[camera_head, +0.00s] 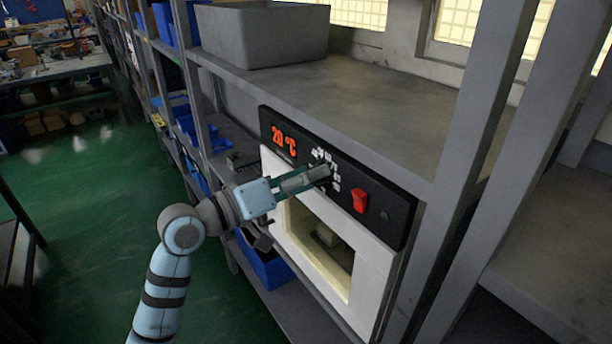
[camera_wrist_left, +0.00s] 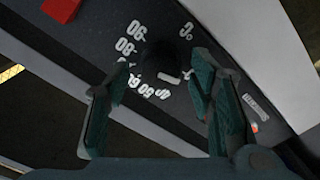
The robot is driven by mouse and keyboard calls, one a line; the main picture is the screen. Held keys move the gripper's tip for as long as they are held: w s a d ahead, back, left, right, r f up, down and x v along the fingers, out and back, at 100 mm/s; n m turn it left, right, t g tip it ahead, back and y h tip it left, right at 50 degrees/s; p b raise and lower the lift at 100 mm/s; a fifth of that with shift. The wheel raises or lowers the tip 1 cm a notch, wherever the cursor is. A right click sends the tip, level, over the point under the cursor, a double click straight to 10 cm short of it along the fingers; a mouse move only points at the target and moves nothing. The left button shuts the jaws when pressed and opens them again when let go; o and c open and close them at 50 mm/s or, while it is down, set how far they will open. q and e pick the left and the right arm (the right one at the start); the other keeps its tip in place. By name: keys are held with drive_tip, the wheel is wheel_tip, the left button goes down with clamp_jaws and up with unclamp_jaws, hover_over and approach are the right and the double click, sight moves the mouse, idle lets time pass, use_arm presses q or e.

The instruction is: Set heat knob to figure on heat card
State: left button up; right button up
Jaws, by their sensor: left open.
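The heat knob (camera_wrist_left: 166,58) is a dark round dial on the black control panel (camera_head: 385,205), with a pale pointer mark (camera_wrist_left: 168,78) facing the lower part of the wrist view. White figures and a °C sign ring it; 90, 80, 60 and 50 can be made out. My left gripper (camera_head: 322,174) is open in front of the dial and hides the knob in the head view. In the left wrist view its fingers (camera_wrist_left: 160,74) stand on either side of the knob; contact cannot be told. I see no heat card. My right gripper is not in view.
The panel tops a white oven (camera_head: 372,268) with a window. A red display (camera_head: 284,141) reads 20 °C, and a red switch (camera_head: 360,201) sits right of the dial. A grey bin (camera_head: 262,35) stands on the shelf above. Grey rack posts stand at right; green floor lies open at left.

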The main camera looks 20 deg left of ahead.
use_arm(q)
drive_tip(key=shift+a, duration=0.1)
drive_tip(key=c, duration=1.2)
drive_tip(key=shift+o, duration=0.2)
drive_tip(key=shift+m, duration=0.4)
drive_tip(key=shift+s+d+f+m+b, duration=0.1)
drive_tip(key=shift+m+b, duration=2.8)
drive_tip(key=shift+m, duration=4.35)
drive_tip(key=shift+s+d+f+m+b, duration=0.1)
drive_tip(key=shift+m+b, duration=2.8)
drive_tip(key=shift+m, duration=4.35)
